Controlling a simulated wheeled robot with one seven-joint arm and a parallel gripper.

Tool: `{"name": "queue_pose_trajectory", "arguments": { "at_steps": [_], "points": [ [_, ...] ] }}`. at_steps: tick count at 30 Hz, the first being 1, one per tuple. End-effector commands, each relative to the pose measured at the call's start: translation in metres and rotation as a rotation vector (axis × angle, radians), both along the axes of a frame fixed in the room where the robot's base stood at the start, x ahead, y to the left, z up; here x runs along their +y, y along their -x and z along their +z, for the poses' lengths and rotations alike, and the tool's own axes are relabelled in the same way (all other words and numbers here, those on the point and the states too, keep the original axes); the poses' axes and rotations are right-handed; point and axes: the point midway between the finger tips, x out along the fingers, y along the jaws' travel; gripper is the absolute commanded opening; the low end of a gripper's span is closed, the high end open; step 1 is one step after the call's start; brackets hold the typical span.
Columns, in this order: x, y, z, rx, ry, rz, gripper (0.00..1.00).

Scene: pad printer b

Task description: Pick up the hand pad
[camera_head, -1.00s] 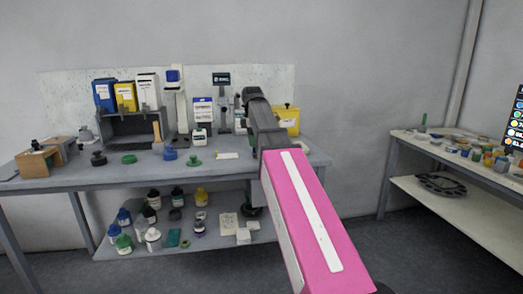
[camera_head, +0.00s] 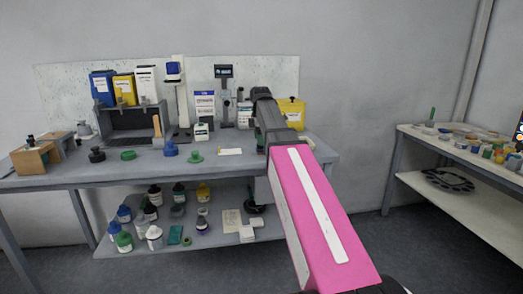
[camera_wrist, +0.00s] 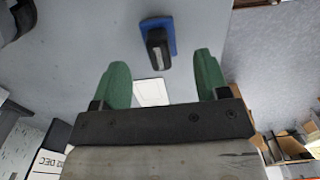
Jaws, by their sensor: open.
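In the wrist view, a blue flat pad with a black block-like grip (camera_wrist: 155,47), which looks like the hand pad, lies on the grey bench top (camera_wrist: 80,50). My gripper (camera_wrist: 157,78) is open, with two green fingertips wide apart and nothing between them. The pad lies beyond the fingertips, near the middle of the gap, and is not touched. A white card (camera_wrist: 150,93) shows below it, partly hidden by the gripper body. In the head view my pink arm covers part of the bench, and I cannot make out the pad or the fingertips there.
The workbench (camera_head: 100,176) carries a blue knob-like item (camera_head: 170,149), a green one (camera_head: 195,157), a dark rack (camera_head: 130,118) and a yellow container (camera_head: 291,112). Bottles (camera_head: 154,237) stand on its lower shelf. A side bench (camera_head: 470,165) with small pots stands right, past open floor.

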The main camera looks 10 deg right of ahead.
Motion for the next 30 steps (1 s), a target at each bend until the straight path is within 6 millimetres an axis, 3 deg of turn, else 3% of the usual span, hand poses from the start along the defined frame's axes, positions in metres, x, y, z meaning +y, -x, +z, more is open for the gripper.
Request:
{"name": "queue_pose_trajectory", "arguments": {
  "at_steps": [9, 17, 22, 30],
  "points": [
    [-0.005, 0.001, -0.04, 0.002, 0.0, 0.0, 0.68],
    [-0.005, 0.0, -0.043, 0.0, 0.0, 0.0, 0.68],
    [-0.005, 0.0, -0.043, 0.0, 0.0, 0.0, 0.16],
    [-0.005, 0.0, -0.043, 0.0, 0.0, 0.0, 0.14]
  ]
}}
